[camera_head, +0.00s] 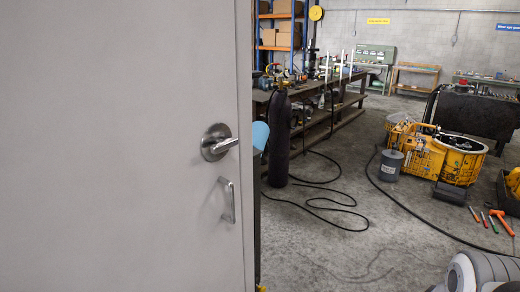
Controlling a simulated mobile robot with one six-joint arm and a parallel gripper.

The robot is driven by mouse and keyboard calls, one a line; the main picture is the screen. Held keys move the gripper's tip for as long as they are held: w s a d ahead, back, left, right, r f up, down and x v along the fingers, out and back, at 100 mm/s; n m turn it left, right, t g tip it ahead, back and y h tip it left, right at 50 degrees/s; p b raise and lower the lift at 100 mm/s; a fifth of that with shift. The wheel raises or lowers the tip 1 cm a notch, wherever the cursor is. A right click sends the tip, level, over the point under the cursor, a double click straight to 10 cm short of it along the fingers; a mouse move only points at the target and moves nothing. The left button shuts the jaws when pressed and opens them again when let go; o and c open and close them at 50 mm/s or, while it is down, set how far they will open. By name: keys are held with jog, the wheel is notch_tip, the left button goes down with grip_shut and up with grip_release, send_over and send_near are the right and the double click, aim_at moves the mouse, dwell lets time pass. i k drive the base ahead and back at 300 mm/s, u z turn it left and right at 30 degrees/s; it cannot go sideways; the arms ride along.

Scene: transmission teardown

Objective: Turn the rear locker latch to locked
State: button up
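A large flat grey locker door (120,150) fills the left of the view. Near its right edge sits a metal latch (217,143) with a round base and a short lever. The lever points right and slightly up, close to horizontal. I cannot tell from this whether it is locked. A vertical bar handle (229,201) is fixed below the latch. My gripper is not clearly seen anywhere in this view.
A light-blue rounded thing (260,136) shows at the door's edge. Beyond are a dark cylinder (279,140), a workbench (340,115) and yellow machinery (425,155). Black cables (335,205) lie on the concrete floor (345,245). Coloured-handled tools (501,222) lie at right.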

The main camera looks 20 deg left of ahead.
aim_at(220, 145)
jog(key=z, duration=0.15)
jog(key=k, duration=1)
jog(key=u, duration=0.6)
jog(key=i, duration=1)
jog(key=u, duration=0.1)
